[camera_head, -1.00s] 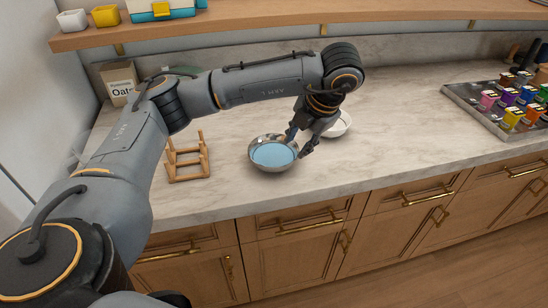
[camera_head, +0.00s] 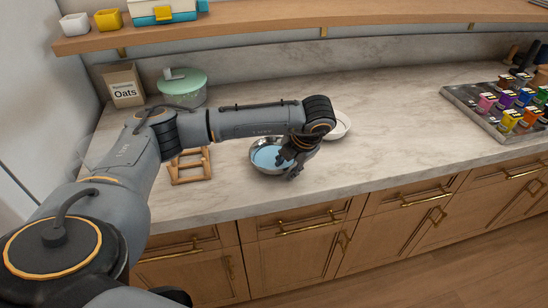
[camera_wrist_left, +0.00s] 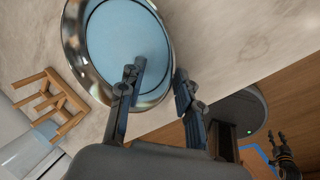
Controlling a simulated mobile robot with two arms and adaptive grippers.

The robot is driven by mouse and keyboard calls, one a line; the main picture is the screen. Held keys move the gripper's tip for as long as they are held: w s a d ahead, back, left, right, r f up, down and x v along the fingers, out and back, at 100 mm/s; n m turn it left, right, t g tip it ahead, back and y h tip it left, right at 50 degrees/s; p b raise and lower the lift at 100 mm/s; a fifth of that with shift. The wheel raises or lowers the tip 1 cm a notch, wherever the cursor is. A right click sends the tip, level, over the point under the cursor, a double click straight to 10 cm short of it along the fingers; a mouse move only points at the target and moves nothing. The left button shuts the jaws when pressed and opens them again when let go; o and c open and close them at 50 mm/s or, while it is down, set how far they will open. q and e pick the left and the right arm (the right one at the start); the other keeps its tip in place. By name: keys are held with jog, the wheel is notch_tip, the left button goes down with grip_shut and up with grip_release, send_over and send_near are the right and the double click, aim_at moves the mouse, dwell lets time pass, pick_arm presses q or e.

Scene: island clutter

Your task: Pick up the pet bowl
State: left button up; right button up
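The pet bowl (camera_head: 262,157), shiny metal with a light blue inside, stands on the marble counter near its front edge. My left gripper (camera_head: 288,168) is low at the bowl's right side. In the left wrist view, the bowl (camera_wrist_left: 82,60) fills the upper left. There the left gripper (camera_wrist_left: 157,76) is open, one finger over the blue inside and the other outside, with the near rim between them. A gap shows beside the rim. A small dark gripper, seemingly my right one (camera_wrist_left: 284,152), shows at the lower right; its finger state is unclear.
A small wooden rack (camera_head: 190,166) stands left of the bowl, and a white bowl (camera_head: 338,126) close behind on the right. An oats box (camera_head: 125,86) and a green-lidded container (camera_head: 182,88) stand at the back left. A tray of colourful cups (camera_head: 470,100) is far right. The counter between is clear.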

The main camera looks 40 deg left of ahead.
pick_arm(q)
grip_shut()
jog(key=shift+r, duration=0.15)
